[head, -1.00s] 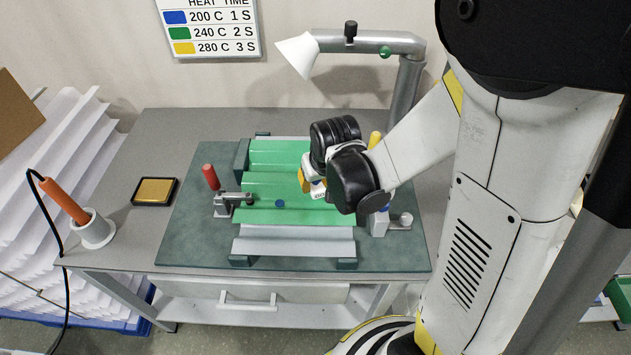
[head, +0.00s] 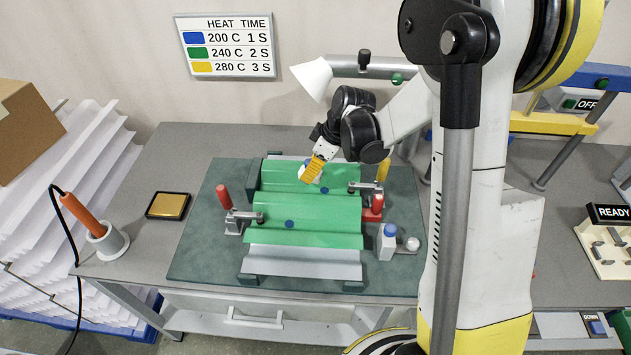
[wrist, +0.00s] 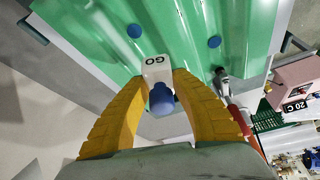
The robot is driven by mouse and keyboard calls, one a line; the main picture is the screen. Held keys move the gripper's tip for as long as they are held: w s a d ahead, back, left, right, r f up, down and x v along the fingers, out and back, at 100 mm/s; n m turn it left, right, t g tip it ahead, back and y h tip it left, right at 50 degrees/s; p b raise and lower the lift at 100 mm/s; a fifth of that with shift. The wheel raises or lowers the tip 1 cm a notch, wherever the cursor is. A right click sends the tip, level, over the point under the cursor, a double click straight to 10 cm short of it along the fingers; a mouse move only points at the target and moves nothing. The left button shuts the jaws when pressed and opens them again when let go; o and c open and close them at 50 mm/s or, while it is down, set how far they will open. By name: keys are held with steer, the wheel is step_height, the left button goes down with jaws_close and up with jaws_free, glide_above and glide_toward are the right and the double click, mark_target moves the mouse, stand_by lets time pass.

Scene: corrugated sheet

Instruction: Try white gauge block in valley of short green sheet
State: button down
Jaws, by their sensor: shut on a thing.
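The green corrugated sheet (head: 300,212) lies on a fixture, with ridges running left to right and blue dots on it. My gripper (head: 312,170) is over its far part. It is shut on the white gauge block, marked GO in the wrist view (wrist: 155,66), with a blue knob (wrist: 163,99) between the yellow fingers. In the head view the block (head: 307,174) is partly hidden by the fingers. The block is upon or just above the green surface; I cannot tell whether it touches a valley.
A second white block with a blue top (head: 388,243) stands at the mat's right. A lamp arm (head: 350,66) hangs behind.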

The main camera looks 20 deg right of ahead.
mark_target(307, 190)
steer(key=w+n, duration=0.1)
steer(key=w+r+n+g, duration=0.1)
steer(key=n, duration=0.1)
steer(key=shift+w+d+r+y+p, duration=0.1)
steer(key=shift+d+r+y+p, duration=0.1)
steer(key=shift+y+p, duration=0.1)
step_height(307, 190, down, 8)
steer(key=b, duration=0.7)
steer(key=shift+f, duration=0.3)
steer(key=shift+s+f+b, duration=0.25)
steer(key=shift+f+b, duration=0.25)
steer(key=shift+b, duration=0.05)
stand_by(0.5)
steer(key=c, duration=1.1)
jaws_free()
steer(key=shift+o, duration=0.2)
